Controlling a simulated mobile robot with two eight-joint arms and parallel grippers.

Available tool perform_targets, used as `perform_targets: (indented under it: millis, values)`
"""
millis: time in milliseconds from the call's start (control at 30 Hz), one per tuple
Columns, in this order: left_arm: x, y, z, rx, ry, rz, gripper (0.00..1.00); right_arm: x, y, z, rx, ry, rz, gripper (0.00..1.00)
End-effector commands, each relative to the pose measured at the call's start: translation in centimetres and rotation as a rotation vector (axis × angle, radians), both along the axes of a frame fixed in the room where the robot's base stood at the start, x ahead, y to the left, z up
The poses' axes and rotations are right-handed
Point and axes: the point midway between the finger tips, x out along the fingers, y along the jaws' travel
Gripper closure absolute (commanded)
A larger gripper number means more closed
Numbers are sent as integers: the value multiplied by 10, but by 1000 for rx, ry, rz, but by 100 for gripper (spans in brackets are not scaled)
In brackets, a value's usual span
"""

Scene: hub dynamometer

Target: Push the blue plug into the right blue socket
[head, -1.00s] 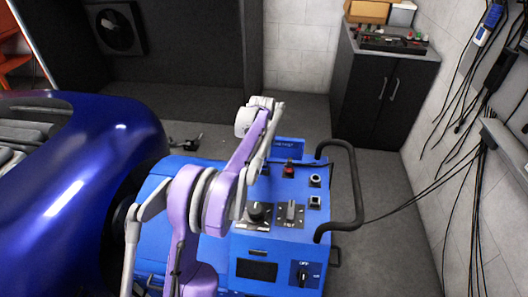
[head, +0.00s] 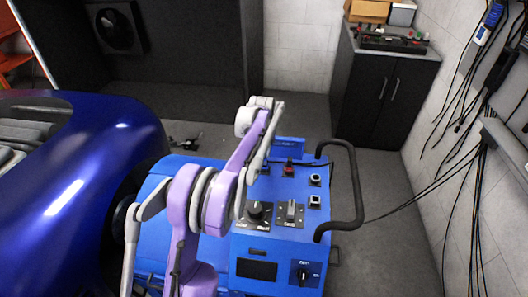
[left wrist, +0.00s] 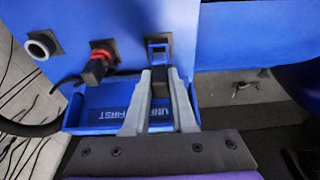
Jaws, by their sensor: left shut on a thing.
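In the left wrist view my left gripper (left wrist: 160,84) is shut on a dark block (left wrist: 160,83), which I take to be the body of the blue plug. Just beyond it a blue-framed socket (left wrist: 158,50) sits on a dark square plate on the blue machine. The block's far end meets or nearly meets the blue frame; I cannot tell how deep it sits. In the head view my purple and white left arm reaches over the blue machine (head: 258,244), and the gripper's tips are hidden behind it. My right gripper is in neither view.
A black part with a red ring (left wrist: 100,60) and a white-ringed round fitting (left wrist: 40,46) stand beside the socket. A blue tray (left wrist: 95,113) lies under the fingers. A black handle (head: 356,185) edges the machine. A blue car body (head: 85,165) stands left.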

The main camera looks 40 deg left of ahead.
Motion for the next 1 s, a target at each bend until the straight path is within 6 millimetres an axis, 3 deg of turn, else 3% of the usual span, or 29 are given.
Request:
perform_targets:
  millis: [1000]
  values:
    - [0,0,-31,0,0,0,100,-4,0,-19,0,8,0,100]
